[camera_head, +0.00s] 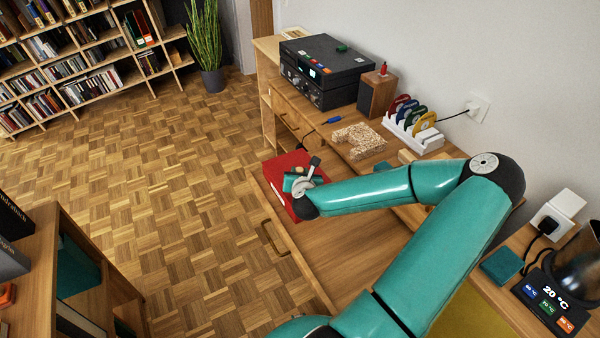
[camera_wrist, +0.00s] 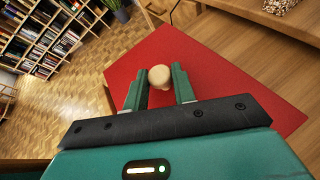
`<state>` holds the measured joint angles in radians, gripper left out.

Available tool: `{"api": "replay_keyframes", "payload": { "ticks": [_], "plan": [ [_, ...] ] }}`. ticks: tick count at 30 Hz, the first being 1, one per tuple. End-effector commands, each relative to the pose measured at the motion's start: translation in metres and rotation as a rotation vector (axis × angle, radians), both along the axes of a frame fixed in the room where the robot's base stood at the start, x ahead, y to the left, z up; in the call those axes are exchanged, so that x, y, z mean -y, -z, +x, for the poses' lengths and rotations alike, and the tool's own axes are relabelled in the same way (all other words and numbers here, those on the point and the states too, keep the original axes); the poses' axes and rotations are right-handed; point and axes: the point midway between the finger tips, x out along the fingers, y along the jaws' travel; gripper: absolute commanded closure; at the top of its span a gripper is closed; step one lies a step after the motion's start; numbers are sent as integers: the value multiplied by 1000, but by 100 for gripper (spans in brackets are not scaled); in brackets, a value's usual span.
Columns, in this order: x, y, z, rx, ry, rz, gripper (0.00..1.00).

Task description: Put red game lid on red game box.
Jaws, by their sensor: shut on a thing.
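The red game lid (camera_head: 283,165) is a flat red square over the far end of a pulled-out wooden drawer (camera_head: 345,256). In the wrist view the lid (camera_wrist: 225,75) fills the middle, with a pale round knob (camera_wrist: 160,77) on its top. My gripper (camera_head: 303,183) is above the lid, and its two fingers (camera_wrist: 160,84) stand on either side of the knob, shut on it. I cannot make out the red game box apart from the lid; it may be hidden beneath. I cannot tell whether the lid is resting or raised.
On the desk stand black cases (camera_head: 325,70), a wooden block (camera_head: 377,95), a white rack of coloured discs (camera_head: 412,125), a blue-handled tool (camera_head: 333,120) and a chipboard piece (camera_head: 360,138). A shelf unit (camera_head: 50,235) stands at left. Parquet floor between is clear.

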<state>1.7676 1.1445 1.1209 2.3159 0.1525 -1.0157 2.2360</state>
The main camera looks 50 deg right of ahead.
Motion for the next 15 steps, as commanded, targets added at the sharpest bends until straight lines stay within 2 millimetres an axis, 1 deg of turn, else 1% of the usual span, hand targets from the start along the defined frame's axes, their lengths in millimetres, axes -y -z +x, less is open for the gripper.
{"api": "replay_keyframes", "payload": {
  "ticks": [15],
  "plan": [
    [0,3,0,1,0,1,100]
  ]
}}
